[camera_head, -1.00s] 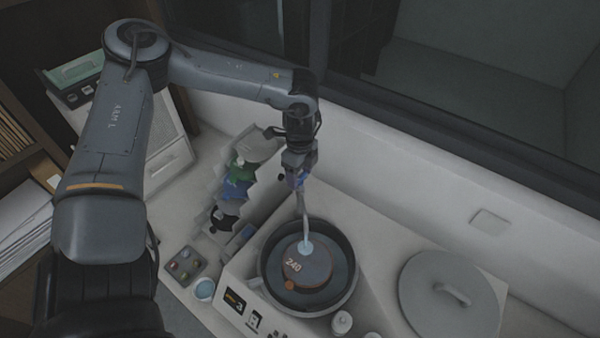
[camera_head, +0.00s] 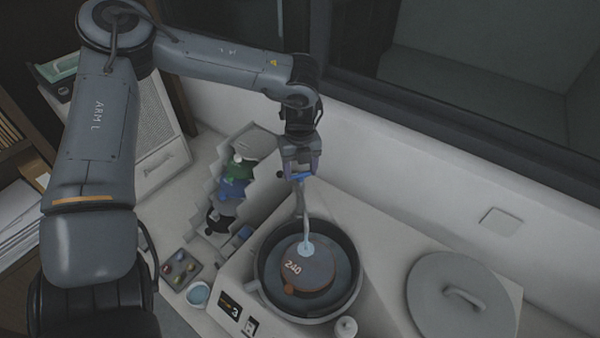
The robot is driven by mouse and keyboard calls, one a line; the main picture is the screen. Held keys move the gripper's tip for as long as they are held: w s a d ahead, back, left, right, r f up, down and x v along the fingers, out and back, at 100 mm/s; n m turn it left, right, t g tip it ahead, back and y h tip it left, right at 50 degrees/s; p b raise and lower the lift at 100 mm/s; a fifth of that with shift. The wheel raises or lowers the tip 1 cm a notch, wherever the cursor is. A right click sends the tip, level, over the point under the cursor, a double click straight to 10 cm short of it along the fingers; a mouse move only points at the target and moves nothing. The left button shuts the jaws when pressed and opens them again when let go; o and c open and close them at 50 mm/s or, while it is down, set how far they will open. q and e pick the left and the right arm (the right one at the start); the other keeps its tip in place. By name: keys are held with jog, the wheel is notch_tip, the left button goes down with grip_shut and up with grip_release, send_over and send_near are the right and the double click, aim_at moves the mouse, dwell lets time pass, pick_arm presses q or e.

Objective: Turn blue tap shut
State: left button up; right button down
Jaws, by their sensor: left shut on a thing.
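The blue tap handle (camera_head: 301,176) sits at the top of a grey spout (camera_head: 300,205) behind the press. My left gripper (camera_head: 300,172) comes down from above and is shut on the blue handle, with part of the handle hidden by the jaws. Below the spout, a pale blue, water-like patch (camera_head: 306,248) lies on the brown disc marked 240 (camera_head: 315,271). The disc sits inside the round dark press well (camera_head: 350,292). My right gripper is not in view.
A round grey lid with a handle (camera_head: 430,309) lies at the right. A stepped rack (camera_head: 255,145) with coloured items stands left of the tap. A small tray (camera_head: 192,281), a cup (camera_head: 198,294) and a white knob (camera_head: 346,327) are near the front. A wall runs behind.

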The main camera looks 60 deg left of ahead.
aim_at(300, 173)
pick_arm(q)
jog(key=m+b, duration=0.1)
jog(key=m, duration=0.3)
jog(key=shift+m, duration=0.3)
jog(key=m, duration=0.3)
jog(key=shift+b, duration=0.3)
jog(key=shift+m, duration=1.3)
jog(key=o, duration=1.1)
jog(key=shift+c, duration=0.2)
notch_tip(300, 173, up, 11)
jog(key=b, duration=0.1)
